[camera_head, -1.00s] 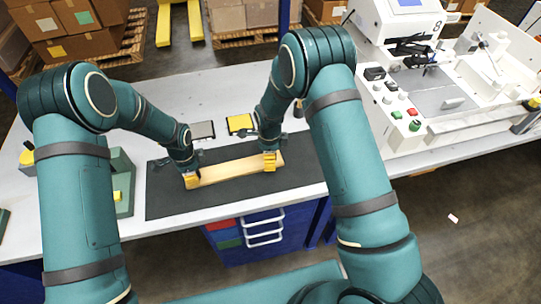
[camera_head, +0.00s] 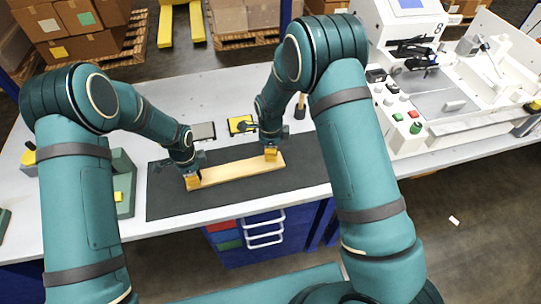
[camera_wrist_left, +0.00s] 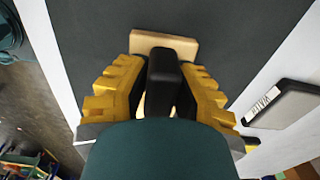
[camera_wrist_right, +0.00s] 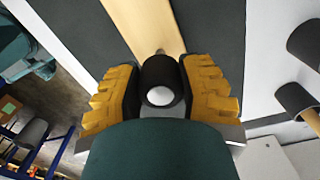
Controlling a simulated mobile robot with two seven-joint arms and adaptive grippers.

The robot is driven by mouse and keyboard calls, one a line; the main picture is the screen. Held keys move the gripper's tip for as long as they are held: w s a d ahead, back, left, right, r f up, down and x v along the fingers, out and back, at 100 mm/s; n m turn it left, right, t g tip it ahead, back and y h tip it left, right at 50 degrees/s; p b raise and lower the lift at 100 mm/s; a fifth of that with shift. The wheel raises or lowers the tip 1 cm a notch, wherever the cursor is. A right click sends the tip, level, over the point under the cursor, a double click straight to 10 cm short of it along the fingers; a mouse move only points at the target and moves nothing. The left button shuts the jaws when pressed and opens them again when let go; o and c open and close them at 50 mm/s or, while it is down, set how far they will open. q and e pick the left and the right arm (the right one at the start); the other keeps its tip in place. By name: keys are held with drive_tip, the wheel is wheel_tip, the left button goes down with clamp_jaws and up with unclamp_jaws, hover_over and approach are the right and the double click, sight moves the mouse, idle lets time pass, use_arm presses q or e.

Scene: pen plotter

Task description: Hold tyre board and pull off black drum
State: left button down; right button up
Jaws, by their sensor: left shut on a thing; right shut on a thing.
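The tyre board (camera_head: 235,171), a long pale wooden board, lies on the dark mat. My left gripper (camera_head: 192,181) is at its left end; in the left wrist view its yellow fingers (camera_wrist_left: 160,95) are shut around an upright black block (camera_wrist_left: 163,70) above the wood. My right gripper (camera_head: 271,153) is over the board's right end. In the right wrist view its fingers (camera_wrist_right: 160,92) are shut on the black drum (camera_wrist_right: 158,72), a short cylinder with a white round centre. Whether the drum still touches the board is hidden.
Behind the mat (camera_head: 160,205) are a grey tray (camera_head: 203,131) and a yellow-topped tray (camera_head: 241,124). A wooden-handled tool (camera_head: 300,107) stands beside my right wrist. A green bin (camera_head: 123,180) is at left, a white machine (camera_head: 405,90) at right.

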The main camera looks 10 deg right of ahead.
use_arm(q)
drive_tip(key=shift+s+f, duration=0.1)
use_arm(e)
wheel_tip(320, 180, up, 6)
drive_tip(key=shift+r, duration=0.1)
use_arm(q)
drive_tip(key=c, duration=0.8)
unclamp_jaws()
wheel_tip(320, 180, up, 12)
drive_tip(key=shift+r, duration=0.1)
